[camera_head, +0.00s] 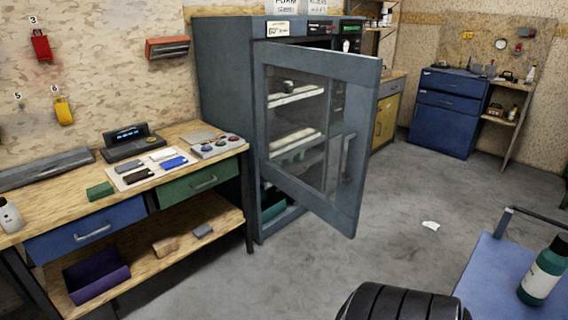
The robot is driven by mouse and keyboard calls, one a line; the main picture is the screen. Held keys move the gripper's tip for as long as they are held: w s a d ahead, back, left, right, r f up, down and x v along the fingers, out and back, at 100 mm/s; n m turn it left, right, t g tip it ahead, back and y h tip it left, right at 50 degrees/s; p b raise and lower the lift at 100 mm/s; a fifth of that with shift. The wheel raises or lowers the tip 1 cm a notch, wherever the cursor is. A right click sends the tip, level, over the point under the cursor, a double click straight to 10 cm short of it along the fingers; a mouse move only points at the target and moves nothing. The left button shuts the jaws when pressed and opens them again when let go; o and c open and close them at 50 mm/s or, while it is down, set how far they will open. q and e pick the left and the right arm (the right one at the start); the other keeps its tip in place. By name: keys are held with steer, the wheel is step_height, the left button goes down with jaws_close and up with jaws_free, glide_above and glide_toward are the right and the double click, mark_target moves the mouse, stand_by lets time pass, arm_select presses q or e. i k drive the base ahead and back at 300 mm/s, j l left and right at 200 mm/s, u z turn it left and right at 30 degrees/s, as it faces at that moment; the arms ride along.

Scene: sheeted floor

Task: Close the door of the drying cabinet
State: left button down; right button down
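The drying cabinet (222,90) is a tall grey-blue metal cabinet against the back wall, right of the workbench. Its door (322,65) stands open, swung out from the cabinet front. The door has a grey-blue frame around a large window, through which shelves (295,96) show. A vertical handle (347,155) is near the door's right edge, which stands out over the floor. Part of the cabinet's inside shows below the door, with a dark green item (272,205) at the bottom. Neither of my grippers is in view.
A wooden workbench (180,140) with drawers stands left of the cabinet. A blue cabinet (447,110) stands at the back right.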

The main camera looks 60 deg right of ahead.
mark_target(362, 73)
steer(key=i+l+u, duration=0.15)
steer(key=u, duration=1.5)
steer(key=i+l+u, duration=0.2)
steer(key=l, duration=0.15)
steer(key=l+z, duration=0.1)
steer(key=z, duration=0.75)
steer(key=l+z, duration=0.15)
steer(key=z, duration=0.75)
steer(key=i+z, duration=0.1)
steer(key=z, duration=0.35)
steer(key=l+z, duration=0.1)
steer(key=z, duration=0.3)
steer(key=i+z, duration=0.1)
steer(key=z, duration=0.35)
